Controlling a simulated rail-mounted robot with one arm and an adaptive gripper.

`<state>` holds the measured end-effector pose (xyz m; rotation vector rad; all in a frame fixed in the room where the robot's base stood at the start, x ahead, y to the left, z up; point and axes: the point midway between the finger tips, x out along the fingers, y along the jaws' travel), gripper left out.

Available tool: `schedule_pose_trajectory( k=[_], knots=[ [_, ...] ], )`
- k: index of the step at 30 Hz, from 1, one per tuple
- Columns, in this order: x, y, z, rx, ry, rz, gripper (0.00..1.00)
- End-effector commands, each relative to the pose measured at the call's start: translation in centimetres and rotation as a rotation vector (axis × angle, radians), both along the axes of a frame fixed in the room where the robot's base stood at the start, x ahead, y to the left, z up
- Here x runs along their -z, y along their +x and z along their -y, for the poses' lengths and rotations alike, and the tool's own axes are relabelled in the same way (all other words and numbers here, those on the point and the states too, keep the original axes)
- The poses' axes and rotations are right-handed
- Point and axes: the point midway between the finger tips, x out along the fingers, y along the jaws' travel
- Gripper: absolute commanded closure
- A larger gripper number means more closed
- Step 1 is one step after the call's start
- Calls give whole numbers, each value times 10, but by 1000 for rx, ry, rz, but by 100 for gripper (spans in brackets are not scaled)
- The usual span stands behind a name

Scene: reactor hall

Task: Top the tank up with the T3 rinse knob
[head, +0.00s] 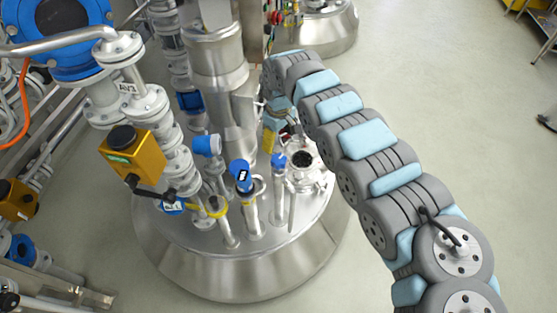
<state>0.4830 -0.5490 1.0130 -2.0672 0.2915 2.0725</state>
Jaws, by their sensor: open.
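The steel tank (250,272) stands at centre left, its round lid crowded with fittings. Several blue-topped fittings rise from the lid, among them a blue head with a dark display (241,176) and a small blue cap (278,160). I cannot read a T3 label, so I cannot tell which part is the rinse knob. My arm comes from the lower right and bends down behind the lid. My gripper (287,131) is small and partly hidden at its end, above the back of the lid near a round flanged port (303,160). It appears open and holds nothing visible.
A yellow valve actuator (132,155) and flanged pipes (140,90) crowd the left. A tall steel column (218,60) rises behind the lid. Another steel vessel (328,30) stands at the back. The floor (450,110) at right is mostly clear.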

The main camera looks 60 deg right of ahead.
Motion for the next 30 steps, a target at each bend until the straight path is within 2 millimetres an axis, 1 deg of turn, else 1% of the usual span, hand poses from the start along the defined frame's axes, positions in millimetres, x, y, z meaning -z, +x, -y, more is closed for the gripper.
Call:
schedule_pose_trajectory(
  k=[1, 3, 12, 15, 22, 30],
  knots=[
    [11, 0, -2, 0, 5, -1, 17],
    [23, 1, -1, -1, 3, 1, 17],
    [75, 1, -1, 0, 2, 4, 17],
    [89, 2, 0, 0, -1, 4, 17],
    [108, 1, 0, 1, -2, 4, 17],
    [112, 1, 1, 0, -2, 3, 17]
  ],
)
